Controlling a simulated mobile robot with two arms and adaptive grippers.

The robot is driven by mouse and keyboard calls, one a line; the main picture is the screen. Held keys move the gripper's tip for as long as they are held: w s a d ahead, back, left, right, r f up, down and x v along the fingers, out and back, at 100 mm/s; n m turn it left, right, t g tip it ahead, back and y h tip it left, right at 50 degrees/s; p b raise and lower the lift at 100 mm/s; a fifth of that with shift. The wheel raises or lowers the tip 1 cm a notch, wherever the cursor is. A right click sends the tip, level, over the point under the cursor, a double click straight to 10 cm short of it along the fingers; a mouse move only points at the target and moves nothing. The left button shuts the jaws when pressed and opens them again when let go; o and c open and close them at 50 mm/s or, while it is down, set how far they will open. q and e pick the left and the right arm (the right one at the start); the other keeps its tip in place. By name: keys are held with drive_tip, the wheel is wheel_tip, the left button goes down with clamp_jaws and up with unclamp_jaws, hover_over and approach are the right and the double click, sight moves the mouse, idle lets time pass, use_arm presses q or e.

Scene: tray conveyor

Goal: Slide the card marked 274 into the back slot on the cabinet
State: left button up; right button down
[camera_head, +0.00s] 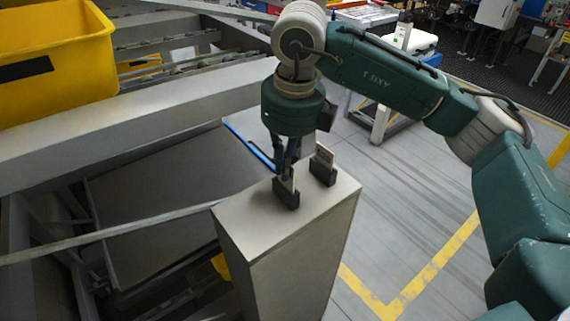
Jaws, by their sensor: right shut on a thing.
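The grey cabinet (296,244) stands in the middle, with two black slot holders on its top. My right gripper (287,170) points down over the left holder (287,195), its fingers shut on a card (291,184). Only a small pale part of that card shows, at the holder's mouth; I cannot tell how deep it sits, and its marking is hidden. Another card (324,155) stands upright in the right holder (323,173), just right of the gripper. Its marking is too small to read. My left gripper is out of view.
A yellow bin (62,92) sits on the conveyor frame at the upper left. A grey panel with a blue edge (247,143) lies left of the cabinet, and a thin rail crosses at the lower left. The floor with yellow lines (432,265) is clear at right.

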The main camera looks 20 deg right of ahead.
drive_tip(key=shift+f+b, duration=0.95)
drive_tip(key=shift+f, duration=0.2)
drive_tip(key=c, duration=1.8)
unclamp_jaws()
drive_tip(key=shift+r, duration=0.15)
drive_tip(key=r, duration=0.4)
drive_tip(key=s+r, duration=0.1)
drive_tip(key=r, duration=0.6)
drive_tip(key=shift+s+d+r, duration=0.2)
drive_tip(key=shift+d+r, duration=0.05)
drive_tip(key=shift+r, duration=0.1)
